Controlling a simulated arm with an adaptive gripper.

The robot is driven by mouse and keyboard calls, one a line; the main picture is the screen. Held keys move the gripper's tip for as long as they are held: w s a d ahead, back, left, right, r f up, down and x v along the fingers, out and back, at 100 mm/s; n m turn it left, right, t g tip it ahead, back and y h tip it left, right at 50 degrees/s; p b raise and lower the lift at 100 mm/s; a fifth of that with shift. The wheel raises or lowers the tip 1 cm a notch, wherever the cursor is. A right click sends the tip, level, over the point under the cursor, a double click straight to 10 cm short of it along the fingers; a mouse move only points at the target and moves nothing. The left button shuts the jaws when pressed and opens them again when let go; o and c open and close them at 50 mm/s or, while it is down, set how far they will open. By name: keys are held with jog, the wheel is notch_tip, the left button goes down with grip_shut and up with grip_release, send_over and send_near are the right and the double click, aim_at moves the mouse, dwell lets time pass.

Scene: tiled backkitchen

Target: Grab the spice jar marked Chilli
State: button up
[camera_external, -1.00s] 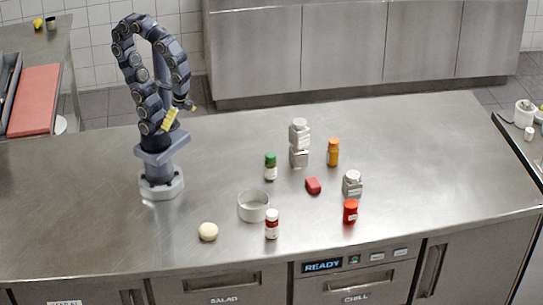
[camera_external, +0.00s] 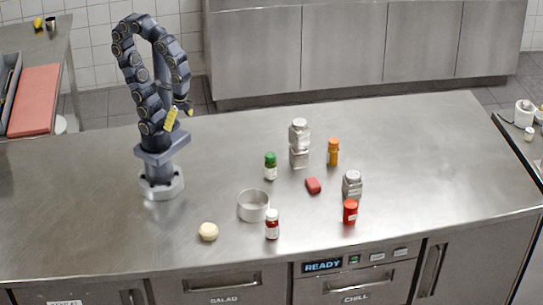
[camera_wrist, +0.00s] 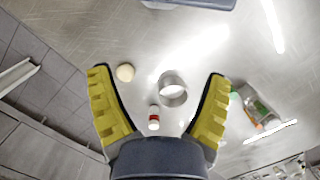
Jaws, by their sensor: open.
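Several spice jars stand on the steel counter, and their labels are too small to read, so I cannot tell which is marked Chilli. One is a red-and-white jar with a white cap (camera_external: 272,225), also in the wrist view (camera_wrist: 154,119). Others are a red jar (camera_external: 350,212), an orange jar (camera_external: 333,153), a green-capped jar (camera_external: 270,167) and a grey-lidded jar (camera_external: 352,184). My gripper (camera_wrist: 158,73) is open and empty, high above the counter at the left, apart from all the jars. In the external view my gripper (camera_external: 178,115) is folded beside my arm.
A pale round pot (camera_external: 254,206) and a cream ball (camera_external: 208,232) are at the front left of the jars. The counter's right side (camera_external: 430,150) is clear.

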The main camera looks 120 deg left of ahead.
jog(key=n+t, duration=0.2)
jog(key=n, duration=1.9)
send_over(272, 222)
jog(key=s+a, duration=0.2)
notch_tip(272, 222, down, 17)
jog(key=shift+d+f, duration=0.1)
jog(key=shift+f, duration=0.1)
jog(key=shift+w+f, duration=0.25)
jog(key=shift+f, duration=0.05)
jog(key=f, duration=0.8)
jog(key=shift+w+d, duration=0.15)
jog(key=shift+w, duration=0.05)
jog(key=c, duration=1.2)
